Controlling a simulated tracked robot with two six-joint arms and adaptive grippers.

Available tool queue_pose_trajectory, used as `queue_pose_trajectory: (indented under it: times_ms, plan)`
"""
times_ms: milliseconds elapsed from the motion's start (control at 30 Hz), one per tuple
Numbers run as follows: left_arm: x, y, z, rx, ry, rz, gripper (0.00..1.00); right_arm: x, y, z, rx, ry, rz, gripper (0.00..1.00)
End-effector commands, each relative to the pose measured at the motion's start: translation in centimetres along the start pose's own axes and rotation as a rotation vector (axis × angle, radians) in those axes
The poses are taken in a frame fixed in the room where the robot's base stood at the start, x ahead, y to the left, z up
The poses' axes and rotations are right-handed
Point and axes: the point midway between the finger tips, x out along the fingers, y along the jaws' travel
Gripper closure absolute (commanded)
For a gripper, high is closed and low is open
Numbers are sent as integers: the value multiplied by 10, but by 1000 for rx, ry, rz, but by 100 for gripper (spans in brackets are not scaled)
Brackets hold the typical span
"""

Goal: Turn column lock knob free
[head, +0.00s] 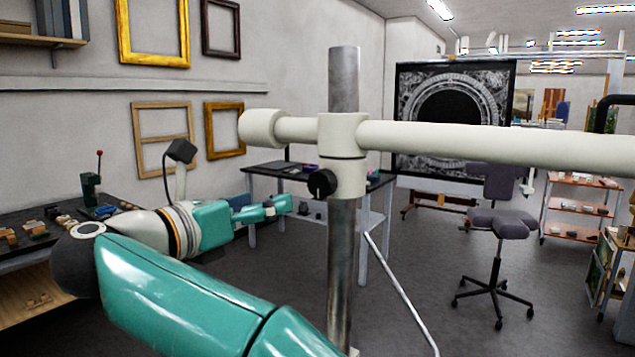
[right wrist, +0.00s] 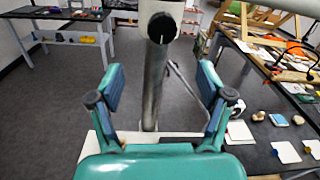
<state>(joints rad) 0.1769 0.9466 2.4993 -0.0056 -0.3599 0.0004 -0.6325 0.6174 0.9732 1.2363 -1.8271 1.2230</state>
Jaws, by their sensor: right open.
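The black lock knob (head: 322,183) sticks out to the left from the cream lower collar (head: 350,180) on the metal column (head: 341,262). In the right wrist view the knob (right wrist: 162,28) faces me at the top middle, in front of the column (right wrist: 152,95). My right gripper (head: 284,205) is left of the knob and slightly lower in the head view, its fingers toward the column. In the right wrist view the gripper (right wrist: 161,80) is open and empty; the knob lies beyond and above its fingertips, about midway between them. My left gripper is not in view.
A long cream boom (head: 480,138) runs right from the column, above the knob. A thin slanted rod (head: 400,290) stands beside the column. A table (head: 262,176) stands behind. A workbench (right wrist: 275,150) with small items is at right in the wrist view. An office chair (head: 502,222) stands right.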

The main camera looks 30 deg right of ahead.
Motion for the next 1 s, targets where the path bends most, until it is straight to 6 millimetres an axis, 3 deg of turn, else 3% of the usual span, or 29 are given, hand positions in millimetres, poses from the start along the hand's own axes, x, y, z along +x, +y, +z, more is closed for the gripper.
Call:
queue_pose_trajectory:
  times_ms: [300, 533, 733, 1000]
  plan:
    - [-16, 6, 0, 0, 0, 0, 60, 73, -4, 2, -2, 3, -12, 22]
    - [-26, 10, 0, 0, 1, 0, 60, 118, -5, 1, -2, 3, -12, 22]
    - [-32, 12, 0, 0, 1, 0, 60, 140, -4, 0, -1, 2, -10, 22]
    - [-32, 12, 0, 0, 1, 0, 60, 147, -4, -1, 0, 1, -8, 22]
